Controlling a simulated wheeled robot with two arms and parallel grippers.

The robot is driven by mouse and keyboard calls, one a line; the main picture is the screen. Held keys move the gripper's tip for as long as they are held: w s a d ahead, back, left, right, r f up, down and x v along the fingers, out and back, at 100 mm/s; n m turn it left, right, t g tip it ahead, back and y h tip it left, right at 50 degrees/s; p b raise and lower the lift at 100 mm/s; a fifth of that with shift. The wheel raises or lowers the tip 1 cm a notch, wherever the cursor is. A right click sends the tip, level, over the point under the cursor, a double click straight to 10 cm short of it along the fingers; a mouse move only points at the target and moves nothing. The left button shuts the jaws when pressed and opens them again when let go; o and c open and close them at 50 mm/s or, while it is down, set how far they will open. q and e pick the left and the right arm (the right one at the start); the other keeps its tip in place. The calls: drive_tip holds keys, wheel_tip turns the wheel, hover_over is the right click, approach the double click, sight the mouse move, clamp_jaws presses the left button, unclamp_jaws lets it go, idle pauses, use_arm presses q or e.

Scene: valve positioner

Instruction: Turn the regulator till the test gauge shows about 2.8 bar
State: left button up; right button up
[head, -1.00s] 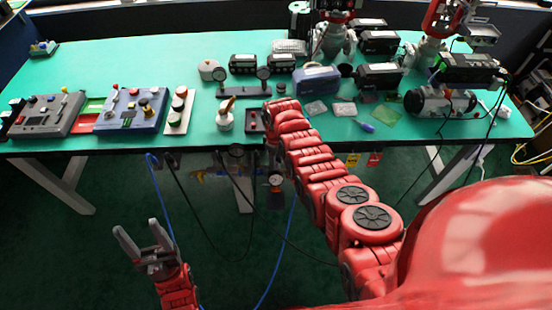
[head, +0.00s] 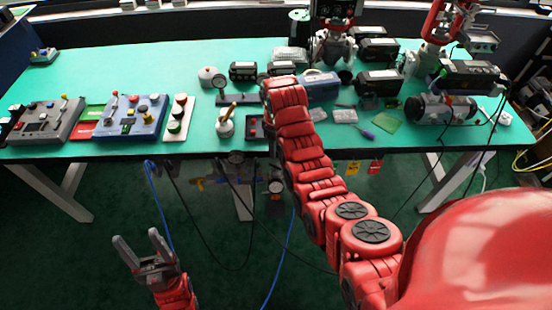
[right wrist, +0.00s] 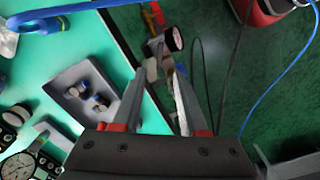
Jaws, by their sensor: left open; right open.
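My right gripper (right wrist: 160,72) is open and points toward fittings with a small round gauge (right wrist: 173,38) at the table's front edge. A pale part lies near its fingertips; I cannot tell whether they touch it. In the head view my right arm hides this gripper. Below the table edge hang pipe fittings with a yellow handle (head: 198,184), a dark round part (head: 236,157) and a gauge (head: 275,187). I cannot tell which part is the regulator, and no dial is readable. My left gripper (head: 142,243) is open and empty, low in front of the table.
The green table (head: 130,70) carries control boxes (head: 135,115) at left and valve hardware (head: 440,108) at right. Blue and black hoses hang in front.

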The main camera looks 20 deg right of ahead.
wheel_tip(320, 180, up, 7)
drive_tip(key=p, duration=0.4)
drive_tip(key=shift+p, duration=0.4)
drive_tip(key=shift+f, duration=0.15)
